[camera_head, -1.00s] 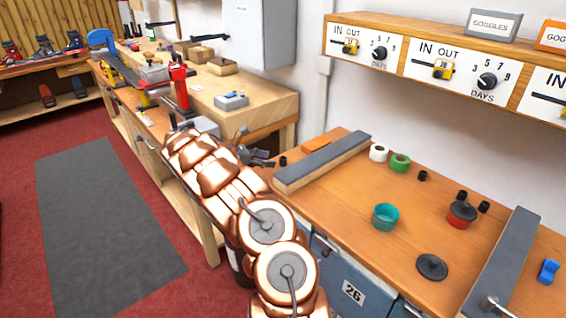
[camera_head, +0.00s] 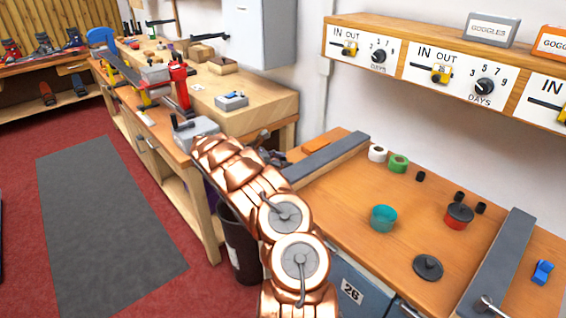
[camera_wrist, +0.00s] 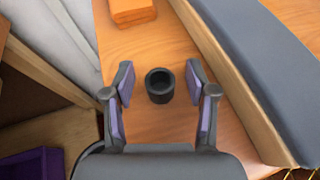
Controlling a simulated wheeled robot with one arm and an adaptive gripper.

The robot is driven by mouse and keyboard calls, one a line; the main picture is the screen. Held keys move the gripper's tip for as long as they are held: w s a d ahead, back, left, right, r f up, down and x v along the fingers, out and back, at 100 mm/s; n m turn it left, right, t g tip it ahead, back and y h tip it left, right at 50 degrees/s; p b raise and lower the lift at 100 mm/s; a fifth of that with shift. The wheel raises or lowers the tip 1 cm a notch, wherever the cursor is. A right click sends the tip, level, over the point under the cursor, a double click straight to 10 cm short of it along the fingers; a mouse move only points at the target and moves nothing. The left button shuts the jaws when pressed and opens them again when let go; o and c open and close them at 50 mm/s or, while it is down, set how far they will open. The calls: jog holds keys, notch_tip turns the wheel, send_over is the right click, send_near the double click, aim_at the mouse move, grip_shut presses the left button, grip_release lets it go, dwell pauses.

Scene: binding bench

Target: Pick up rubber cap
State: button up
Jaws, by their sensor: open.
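A small black rubber cap (camera_wrist: 160,86) stands on the wooden bench top in the wrist view, its round hollow opening facing up. My gripper (camera_wrist: 161,78) is open, with one purple-padded finger on each side of the cap and a gap on both sides. In the head view this cap is hidden by my copper arm, and only a dark bit of my gripper shows beyond the arm. Similar small black caps (camera_head: 420,176) stand further right on the bench.
A grey-topped wooden rail (camera_wrist: 235,70) runs close to the right of my gripper. An orange block (camera_wrist: 131,11) lies beyond the cap. The bench edge is at the left. A teal cup (camera_head: 383,218), green tape roll (camera_head: 398,163) and black disc (camera_head: 428,266) stand right of the rail.

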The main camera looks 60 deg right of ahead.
jog(key=shift+c, duration=0.3)
jog(key=c, duration=0.9)
jog(key=shift+r, duration=0.1)
